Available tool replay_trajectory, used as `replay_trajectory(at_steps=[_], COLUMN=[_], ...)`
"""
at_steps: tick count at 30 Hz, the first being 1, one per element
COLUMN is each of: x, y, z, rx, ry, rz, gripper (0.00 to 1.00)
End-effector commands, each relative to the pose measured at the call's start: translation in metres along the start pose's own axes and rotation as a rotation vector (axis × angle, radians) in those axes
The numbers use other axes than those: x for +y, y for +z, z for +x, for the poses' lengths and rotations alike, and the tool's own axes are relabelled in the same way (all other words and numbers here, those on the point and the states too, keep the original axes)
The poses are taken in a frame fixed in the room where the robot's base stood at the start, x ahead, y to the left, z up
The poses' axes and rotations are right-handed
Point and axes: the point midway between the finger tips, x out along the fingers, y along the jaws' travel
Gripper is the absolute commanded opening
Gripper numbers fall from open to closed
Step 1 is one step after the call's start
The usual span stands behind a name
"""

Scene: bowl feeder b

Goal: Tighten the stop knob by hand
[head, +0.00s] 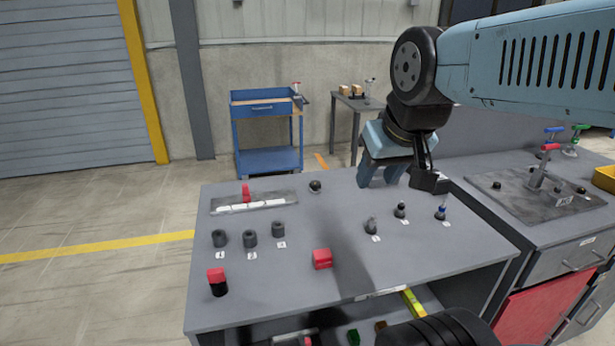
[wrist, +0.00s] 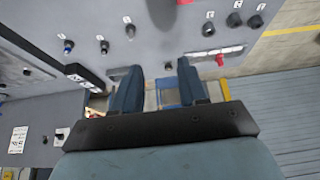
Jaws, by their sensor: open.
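A small round black knob (head: 315,186) stands near the far edge of the grey bench top, right of a flat plate; it is probably the stop knob, though no label shows on it. It also shows in the wrist view (wrist: 168,66), ahead of the gap between the fingers. My gripper (head: 382,174) is over the far right part of the bench, pointing down, to the right of the knob and apart from it. In the wrist view my two blue fingers (wrist: 160,88) are spread with nothing between them.
The plate (head: 270,205) carries a red upright piece (head: 246,192). Black sockets (head: 250,239), a red block (head: 322,258), a red-topped black cylinder (head: 217,282) and small labelled parts (head: 401,209) stand around. Clamps (head: 545,160) stand on the right bench. The bench middle is mostly clear.

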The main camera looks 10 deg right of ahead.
Motion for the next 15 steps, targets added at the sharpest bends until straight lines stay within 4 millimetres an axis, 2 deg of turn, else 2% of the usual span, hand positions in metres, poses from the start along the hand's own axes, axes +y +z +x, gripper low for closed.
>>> replay_trajectory(at_steps=[1,5,8,11,15], x=[0.000,0.000,0.000,0.003,0.003], y=[0.000,-0.004,-0.015,-0.036,-0.073], z=[0.000,0.000,0.001,0.005,0.015], rx=[0.000,-0.005,-0.021,-0.050,-0.099], ry=[0.000,0.000,0.000,-0.001,-0.004], rz=[0.000,-0.006,-0.025,-0.061,-0.127], gripper=[0.43,0.56,0.64,0.64,0.64])
